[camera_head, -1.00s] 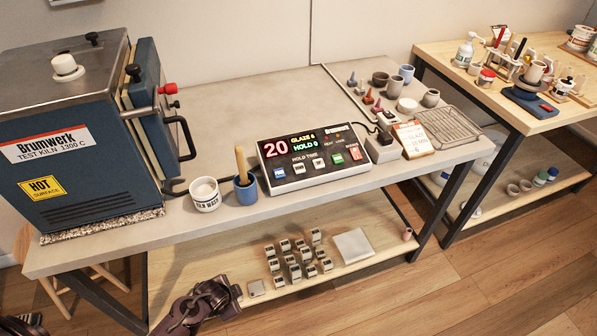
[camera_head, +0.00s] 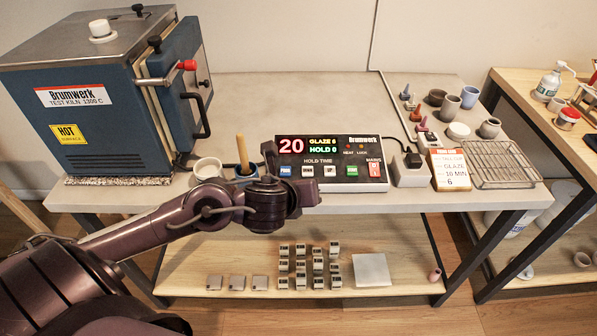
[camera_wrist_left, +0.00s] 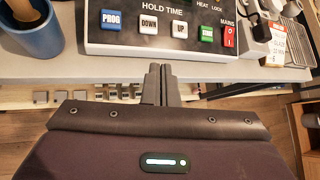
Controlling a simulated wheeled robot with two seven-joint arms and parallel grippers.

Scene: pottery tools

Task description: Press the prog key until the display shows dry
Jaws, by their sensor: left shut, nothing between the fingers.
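The kiln controller (camera_head: 345,152) sits on the grey bench. Its display (camera_head: 308,147) reads a red 20, with GLAZE 6 and HOLD 0 beside it. The blue PROG key (camera_head: 285,172) is at the left of the key row; it also shows in the left wrist view (camera_wrist_left: 112,20). The white DOWN key (camera_wrist_left: 149,25) and UP key (camera_wrist_left: 180,29) are to its right. My left gripper (camera_wrist_left: 160,72) is shut and empty. In the wrist view its tips appear just below the controller's front edge, right of PROG, and look apart from the keys. My right gripper is out of view.
The blue pot (camera_head: 246,176) with a wooden-handled tool and a white cup (camera_head: 207,169) stand left of the controller. A green START key (camera_wrist_left: 207,35) and red mains switch (camera_wrist_left: 229,37) are on its right. The kiln (camera_head: 100,100) stands far left; a recipe card (camera_head: 450,170) is at right.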

